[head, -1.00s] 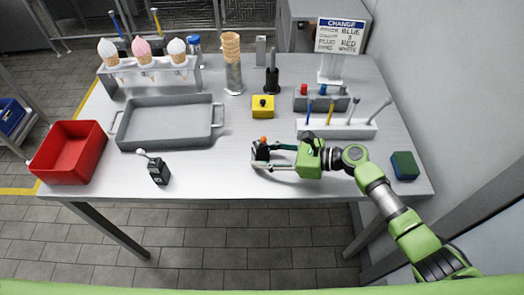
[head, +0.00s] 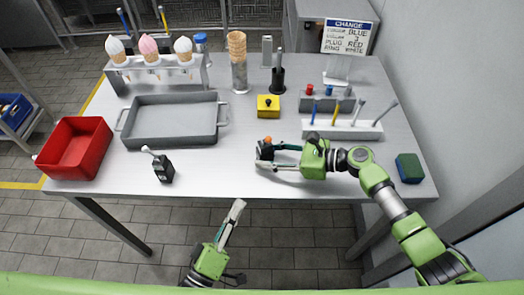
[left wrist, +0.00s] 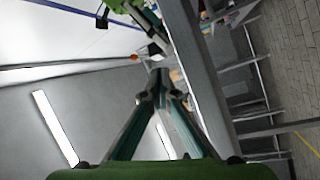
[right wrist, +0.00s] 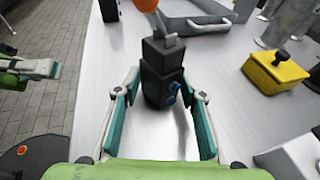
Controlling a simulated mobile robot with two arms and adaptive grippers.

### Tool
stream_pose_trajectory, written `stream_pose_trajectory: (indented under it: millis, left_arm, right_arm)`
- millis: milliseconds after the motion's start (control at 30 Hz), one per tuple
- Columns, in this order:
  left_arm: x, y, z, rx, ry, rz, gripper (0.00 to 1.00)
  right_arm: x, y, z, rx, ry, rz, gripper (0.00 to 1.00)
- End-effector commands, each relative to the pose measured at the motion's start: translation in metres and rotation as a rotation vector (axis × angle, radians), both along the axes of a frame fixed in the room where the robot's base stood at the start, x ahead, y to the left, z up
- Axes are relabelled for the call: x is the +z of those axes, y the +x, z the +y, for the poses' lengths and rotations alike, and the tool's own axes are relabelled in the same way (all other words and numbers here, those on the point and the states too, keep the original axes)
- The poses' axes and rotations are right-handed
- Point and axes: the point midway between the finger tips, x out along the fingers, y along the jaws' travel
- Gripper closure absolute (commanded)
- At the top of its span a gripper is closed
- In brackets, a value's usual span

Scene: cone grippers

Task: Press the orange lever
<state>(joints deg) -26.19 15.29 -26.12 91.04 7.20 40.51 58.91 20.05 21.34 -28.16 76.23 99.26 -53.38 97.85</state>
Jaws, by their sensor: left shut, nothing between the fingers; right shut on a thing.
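The orange lever (head: 267,141) tops a small black box near the table's front edge, mostly hidden by my right gripper in the head view. The right wrist view shows the orange lever end (right wrist: 146,5) and the upright black box (right wrist: 162,75) with blue buttons on its side. My right gripper (head: 261,157) is shut on this box, a finger on each side. My left gripper (head: 239,204) is shut and empty, in front of and below the table edge, apart from the lever. Its closed fingertips show in the left wrist view (left wrist: 158,77).
A second black box with a white-tipped lever (head: 163,168) stands to the left. A grey tray (head: 170,139), red bin (head: 96,158), yellow button box (head: 268,112) and green-blue block (head: 409,168) are on the table (head: 240,176). The front strip between the two lever boxes is clear.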

Motion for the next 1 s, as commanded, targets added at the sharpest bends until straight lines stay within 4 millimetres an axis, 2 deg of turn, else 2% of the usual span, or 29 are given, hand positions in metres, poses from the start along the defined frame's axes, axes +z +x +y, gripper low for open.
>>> stream_pose_trajectory:
  millis: [33, 100, 200, 633, 767, 1000]
  left_arm:
    - [0.018, -0.002, -0.002, -0.012, -0.049, -0.026, 1.00]
    - [0.035, -0.005, -0.004, -0.024, -0.102, -0.052, 1.00]
    - [0.048, -0.007, -0.005, -0.034, -0.142, -0.072, 1.00]
    - [0.052, -0.004, -0.006, -0.034, -0.148, -0.076, 1.00]
    - [0.057, 0.009, -0.013, -0.033, -0.148, -0.078, 1.00]
    - [0.074, 0.053, -0.033, -0.033, -0.150, -0.079, 1.00]
  right_arm:
    - [0.000, 0.000, 0.000, 0.000, -0.001, 0.000, 0.74]
    - [0.000, 0.000, 0.000, 0.000, -0.001, 0.000, 0.74]
    - [0.000, 0.000, 0.000, 0.000, 0.000, 0.000, 0.74]
    - [0.000, 0.000, 0.000, 0.000, 0.000, 0.000, 0.74]
    - [0.000, 0.000, 0.000, 0.000, 0.000, 0.000, 0.74]
    - [0.000, 0.000, 0.000, 0.000, 0.000, 0.000, 0.75]
